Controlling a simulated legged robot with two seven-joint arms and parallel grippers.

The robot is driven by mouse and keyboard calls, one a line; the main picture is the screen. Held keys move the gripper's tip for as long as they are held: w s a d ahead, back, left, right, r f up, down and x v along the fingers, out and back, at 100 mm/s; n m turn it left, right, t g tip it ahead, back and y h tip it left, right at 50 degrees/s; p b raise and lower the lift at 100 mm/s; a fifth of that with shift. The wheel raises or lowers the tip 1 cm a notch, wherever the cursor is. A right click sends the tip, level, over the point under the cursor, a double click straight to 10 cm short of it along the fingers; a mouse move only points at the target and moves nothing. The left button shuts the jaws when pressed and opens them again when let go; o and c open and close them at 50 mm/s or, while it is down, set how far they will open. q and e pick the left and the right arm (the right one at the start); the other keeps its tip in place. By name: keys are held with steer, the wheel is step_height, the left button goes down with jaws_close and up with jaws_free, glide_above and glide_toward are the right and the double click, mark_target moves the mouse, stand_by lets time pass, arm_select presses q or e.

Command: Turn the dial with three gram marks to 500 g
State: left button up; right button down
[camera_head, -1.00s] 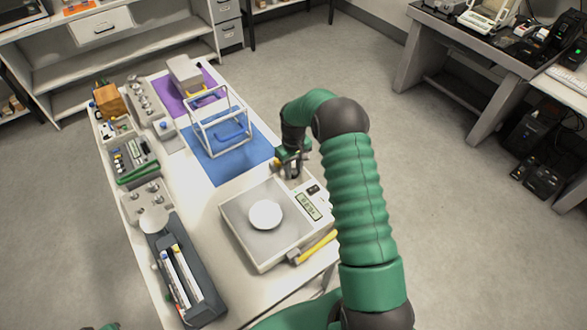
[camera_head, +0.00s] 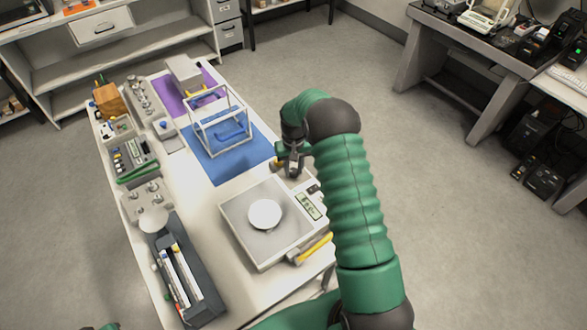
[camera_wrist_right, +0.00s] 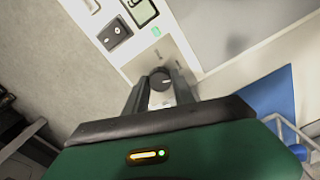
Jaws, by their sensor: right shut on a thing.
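The dial (camera_wrist_right: 160,78) is a dark round knob with a pale mark, on a light panel at the end of the scale, seen in the right wrist view. My right gripper (camera_wrist_right: 161,92) is shut on the dial, a finger on each side. In the head view my right gripper (camera_head: 292,168) is at the scale's far right corner and hides the dial. The gram marks are too small to read. The scale (camera_head: 240,243) has a lit display (camera_head: 309,206) and a white round dish (camera_head: 265,214) on its plate. My left gripper does not show.
A white wire frame (camera_head: 194,128) stands on a blue mat (camera_head: 222,172) behind the scale. A yellow-handled tool (camera_head: 318,247) lies at the scale's front right edge. A dark grey rack (camera_head: 204,307) and trays line the table's left side.

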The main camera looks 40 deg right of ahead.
mark_target(293, 170)
steer(key=m, duration=0.3)
steer(key=shift+w+m, duration=0.1)
steer(key=shift+m, duration=2.2)
steer(key=c, duration=1.5)
jaws_free()
steer(key=o, duration=0.4)
steer(key=shift+f, duration=0.1)
steer(key=shift+o, duration=0.2)
step_height(293, 170, up, 17)
steer(key=b, duration=0.1)
steer(key=shift+b, duration=0.3)
